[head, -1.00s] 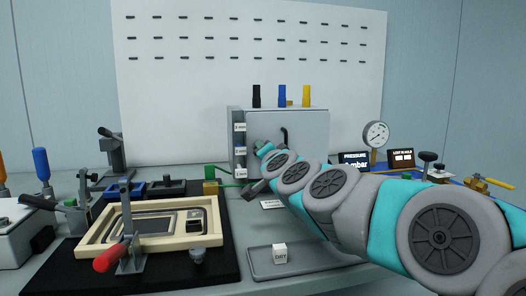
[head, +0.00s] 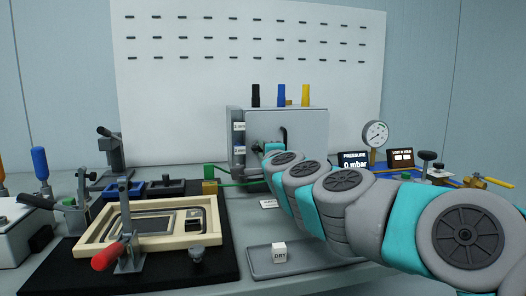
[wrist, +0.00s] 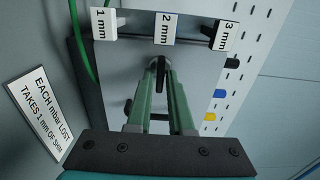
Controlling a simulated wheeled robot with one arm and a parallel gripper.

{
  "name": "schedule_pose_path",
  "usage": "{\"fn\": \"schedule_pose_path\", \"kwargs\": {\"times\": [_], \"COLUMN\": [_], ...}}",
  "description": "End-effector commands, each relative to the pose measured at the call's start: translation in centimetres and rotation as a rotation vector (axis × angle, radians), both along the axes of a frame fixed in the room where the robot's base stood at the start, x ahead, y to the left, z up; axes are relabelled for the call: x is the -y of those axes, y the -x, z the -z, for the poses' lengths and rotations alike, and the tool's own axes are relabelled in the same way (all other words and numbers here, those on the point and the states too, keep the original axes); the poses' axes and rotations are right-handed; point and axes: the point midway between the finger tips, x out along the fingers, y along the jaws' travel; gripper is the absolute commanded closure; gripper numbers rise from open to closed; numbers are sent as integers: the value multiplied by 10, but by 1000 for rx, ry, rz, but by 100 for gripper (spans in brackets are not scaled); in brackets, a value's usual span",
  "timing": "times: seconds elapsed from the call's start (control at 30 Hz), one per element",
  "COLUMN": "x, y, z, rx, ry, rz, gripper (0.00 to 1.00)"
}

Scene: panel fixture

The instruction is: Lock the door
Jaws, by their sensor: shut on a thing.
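The door (head: 300,128) is the grey front of a box at the back of the bench and looks closed. A dark curved handle (head: 284,136) is on it. In the wrist view the door (wrist: 190,85) fills the middle. My gripper (wrist: 160,72) points at it, with its two green fingers closed in on a small dark knob (wrist: 160,62) on the door. Only part of the knob shows between the fingertips. A dark bar crosses behind the fingers. In the head view my arm hides the fingertips and the knob.
Tags marked 1 mm (wrist: 102,24), 2 mm (wrist: 166,28) and 3 mm (wrist: 224,36) line the door's side. A green cord (wrist: 84,45) runs close by. A framed fixture with a red-handled clamp (head: 108,257) stands left; a tray (head: 300,262) lies in front.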

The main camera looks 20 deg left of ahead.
Motion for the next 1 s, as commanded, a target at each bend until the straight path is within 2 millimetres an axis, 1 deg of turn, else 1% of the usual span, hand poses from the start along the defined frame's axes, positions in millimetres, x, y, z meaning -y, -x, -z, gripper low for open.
{"fn": "schedule_pose_path", "kwargs": {"times": [0.47, 0.5, 0.67, 1.0], "x": [0, 0, 0, 1], "y": [0, 0, 0, 1], "z": [1, 1, 1, 0], "rx": [-7, -7, -6, -6], "ry": [-10, -10, -10, -9], "rz": [1, 1, 1, 1], "gripper": [100, 76, 59, 59]}}
